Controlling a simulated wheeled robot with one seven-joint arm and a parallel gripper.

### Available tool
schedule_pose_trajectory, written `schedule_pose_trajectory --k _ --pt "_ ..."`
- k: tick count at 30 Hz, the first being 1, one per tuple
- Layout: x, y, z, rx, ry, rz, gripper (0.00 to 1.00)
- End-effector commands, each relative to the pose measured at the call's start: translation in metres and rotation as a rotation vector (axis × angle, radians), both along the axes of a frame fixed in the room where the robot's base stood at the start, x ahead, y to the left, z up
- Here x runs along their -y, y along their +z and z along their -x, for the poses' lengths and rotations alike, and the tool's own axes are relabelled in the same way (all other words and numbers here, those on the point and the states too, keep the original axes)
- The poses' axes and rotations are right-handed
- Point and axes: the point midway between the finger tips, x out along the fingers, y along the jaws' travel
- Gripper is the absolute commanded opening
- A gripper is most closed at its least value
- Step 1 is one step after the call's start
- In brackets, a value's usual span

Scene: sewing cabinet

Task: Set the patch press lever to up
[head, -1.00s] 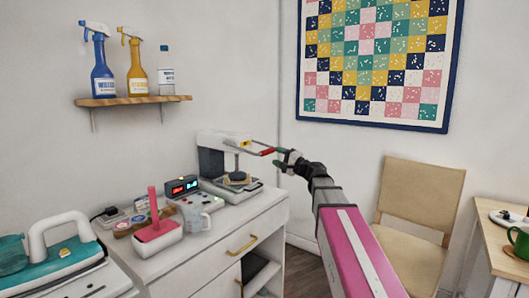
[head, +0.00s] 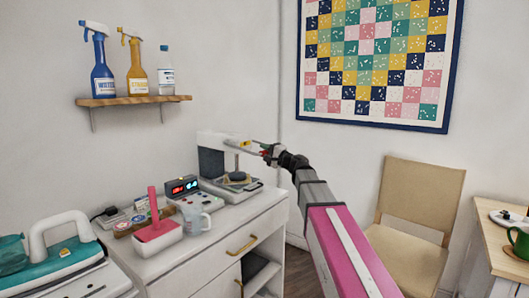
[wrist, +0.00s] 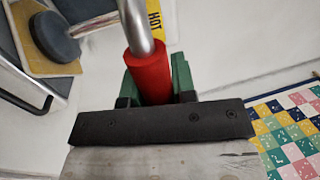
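The patch press (head: 213,165) stands at the back right of the white cabinet. Its dark round pad (head: 236,176) sits over a tan square plate, also in the wrist view (wrist: 52,38). The metal lever (wrist: 135,20) extends out from the press and ends in a red grip (wrist: 148,75). My gripper (head: 268,150) is at the lever's end. In the wrist view its green fingers (wrist: 158,78) lie on both sides of the red grip. The grip hides their inner faces, so I cannot tell whether they are clamped on it.
A display box (head: 184,187), a cup (head: 194,217), a pink-handled tool (head: 157,232) and an iron (head: 60,255) stand left of the press. A chair (head: 415,195) is at right. A yellow "HOT" label (wrist: 153,18) is beside the lever. The space above the press is clear.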

Motion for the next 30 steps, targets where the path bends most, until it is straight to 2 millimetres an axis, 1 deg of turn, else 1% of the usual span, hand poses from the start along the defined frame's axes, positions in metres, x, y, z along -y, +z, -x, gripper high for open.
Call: schedule_pose_trajectory --k 8,14,20,30 --pt "0.000 0.001 0.000 -0.003 0.001 0.008 0.00" --pt "0.001 0.011 0.001 -0.033 0.001 0.046 0.00" --pt "0.001 0.033 0.000 -0.100 -0.001 0.135 0.00" --pt "-0.005 0.081 -0.007 -0.270 -0.002 0.352 0.00"
